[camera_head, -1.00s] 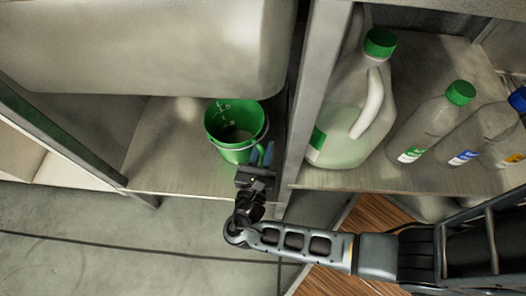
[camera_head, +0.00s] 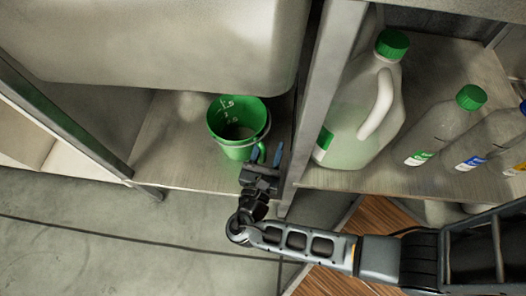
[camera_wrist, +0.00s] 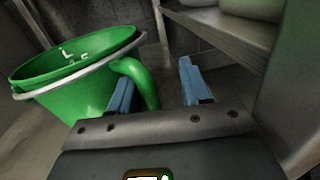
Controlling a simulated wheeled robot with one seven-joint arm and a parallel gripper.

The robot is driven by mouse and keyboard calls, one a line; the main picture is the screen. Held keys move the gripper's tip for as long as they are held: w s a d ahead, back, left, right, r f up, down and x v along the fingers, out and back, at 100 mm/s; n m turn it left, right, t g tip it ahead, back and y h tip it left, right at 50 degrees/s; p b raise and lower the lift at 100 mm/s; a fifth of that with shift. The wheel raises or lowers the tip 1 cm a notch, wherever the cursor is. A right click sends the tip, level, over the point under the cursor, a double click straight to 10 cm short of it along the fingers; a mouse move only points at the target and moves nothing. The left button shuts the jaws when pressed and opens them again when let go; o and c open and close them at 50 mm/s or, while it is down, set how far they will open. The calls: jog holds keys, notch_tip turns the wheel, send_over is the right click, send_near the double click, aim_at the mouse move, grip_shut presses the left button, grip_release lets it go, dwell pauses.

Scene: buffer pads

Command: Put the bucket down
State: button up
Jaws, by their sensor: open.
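The green bucket (camera_head: 238,146) stands on the shelf under the large grey basin, with its open top tilted toward the head camera. Pale markings show on its inner wall. It also fills the left of the wrist view (camera_wrist: 85,92), where its green side handle curves down beside my left finger. My gripper (camera_head: 267,153) is open at the bucket's right side, near the shelf's front edge.
A grey upright post (camera_head: 318,95) stands close to the right of my gripper. Beyond it, a large jug (camera_head: 350,140) and several bottles with green or blue caps stand on the right shelf. The basin (camera_head: 150,45) hangs close above. Bare shelf (camera_head: 170,150) lies left of the bucket.

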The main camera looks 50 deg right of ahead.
jog(key=p+v, duration=0.1)
jog(key=v, duration=1)
jog(key=shift+a+p, duration=0.25)
jog(key=shift+p, duration=0.05)
jog(key=shift+s, duration=0.2)
